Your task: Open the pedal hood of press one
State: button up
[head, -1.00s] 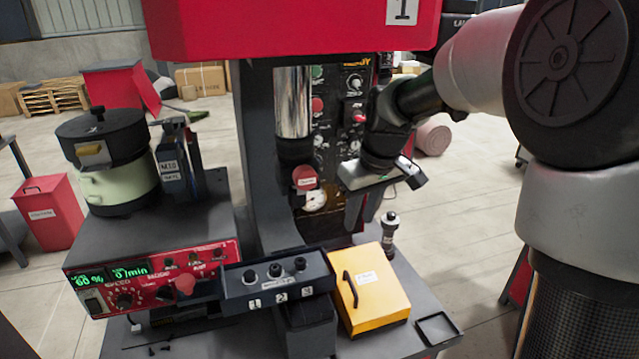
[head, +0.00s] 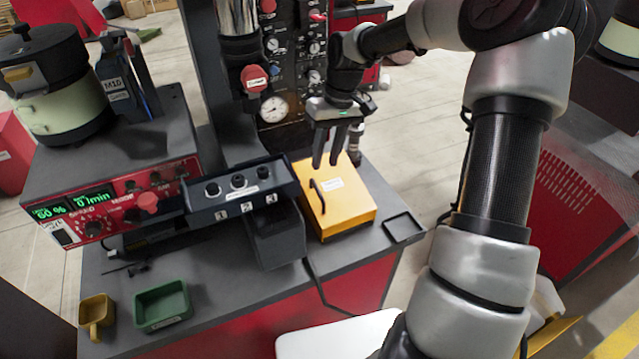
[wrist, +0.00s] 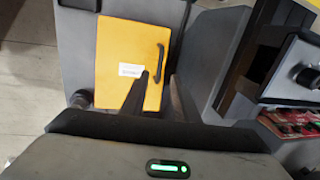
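The pedal hood is a yellow box (head: 345,200) with a white label and a dark bar handle (head: 318,197) along its left side. It is shut and stands on the dark bench in front of the press. My gripper (head: 324,164) points down above the back part of the hood, its two fingers apart with nothing between them. In the wrist view the yellow hood (wrist: 120,62) lies beyond the fingers, and its handle (wrist: 160,63) is ahead of the gap between the fingertips (wrist: 160,82). The fingers look clear of the handle.
A panel with several knobs (head: 238,190) stands close left of the hood. A small black tray (head: 403,228) lies to its right. A pressure gauge (head: 273,109) and red button (head: 254,79) are behind. Green (head: 162,304) and yellow (head: 96,312) bins sit at front left.

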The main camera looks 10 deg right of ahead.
aim_at(318, 190)
jog(key=f, duration=0.3)
jog(key=a+f, duration=0.1)
jog(key=f, duration=0.5)
jog(key=shift+s+a, duration=0.2)
jog(key=shift+a, duration=0.15)
grip_shut()
jog(key=shift+r, duration=0.1)
